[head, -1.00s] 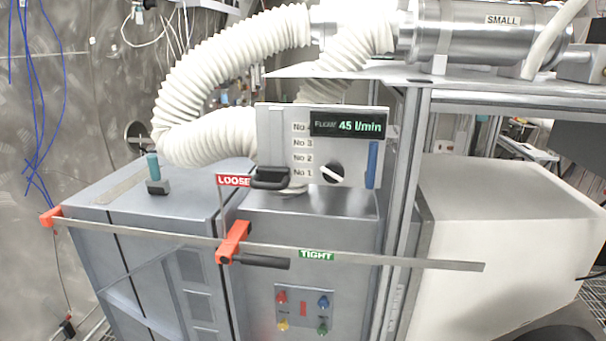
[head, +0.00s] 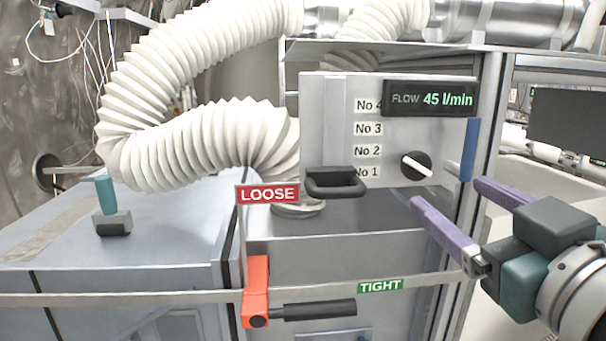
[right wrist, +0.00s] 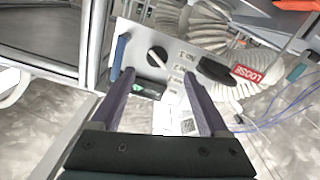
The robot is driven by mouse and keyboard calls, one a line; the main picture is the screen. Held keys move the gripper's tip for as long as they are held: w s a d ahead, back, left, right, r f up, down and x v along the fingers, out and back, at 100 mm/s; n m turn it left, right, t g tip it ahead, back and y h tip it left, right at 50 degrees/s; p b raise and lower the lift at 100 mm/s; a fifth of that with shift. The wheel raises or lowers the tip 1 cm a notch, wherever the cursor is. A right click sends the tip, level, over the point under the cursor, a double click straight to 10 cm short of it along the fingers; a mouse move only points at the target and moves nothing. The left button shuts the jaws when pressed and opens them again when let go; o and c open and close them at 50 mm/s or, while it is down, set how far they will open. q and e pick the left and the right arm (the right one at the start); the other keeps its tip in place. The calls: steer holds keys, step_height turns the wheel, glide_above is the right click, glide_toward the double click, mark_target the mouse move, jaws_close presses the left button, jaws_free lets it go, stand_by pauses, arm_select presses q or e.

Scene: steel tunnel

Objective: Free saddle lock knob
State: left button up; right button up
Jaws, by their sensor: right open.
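An orange clamp (head: 256,290) sits on a long flat metal bar (head: 150,298) in the head view. Its black handle (head: 318,310) points right, below the green TIGHT label (head: 380,286). A red LOOSE label (head: 267,194) stands above the clamp and also shows in the right wrist view (right wrist: 246,74). My right gripper (head: 447,193) has purple fingers. It is open and empty, right of the clamp and in front of the grey panel's lower right part. It also shows in the right wrist view (right wrist: 158,76). My left gripper is not in view.
The grey panel (head: 330,120) carries a flow display (head: 430,99) reading 45 l/min, a black dial (head: 415,166), a black handle (head: 336,182) and a blue strip (head: 469,150). A white corrugated hose (head: 205,145) bends left of it. A teal-topped post (head: 107,200) stands on the cabinet.

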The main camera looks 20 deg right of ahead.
mark_target(419, 170)
steer(key=p+x, duration=0.1)
steer(key=x, duration=0.4)
steer(key=p+x, duration=0.1)
steer(key=x, duration=0.1)
steer(key=shift+w+d+r+p, duration=0.15)
steer(key=shift+w+d+p, duration=0.15)
steer(key=shift+d+p, duration=0.05)
steer(key=shift+w+d, duration=0.1)
steer(key=shift+w, duration=0.4)
steer(key=c, duration=0.4)
jaws_close()
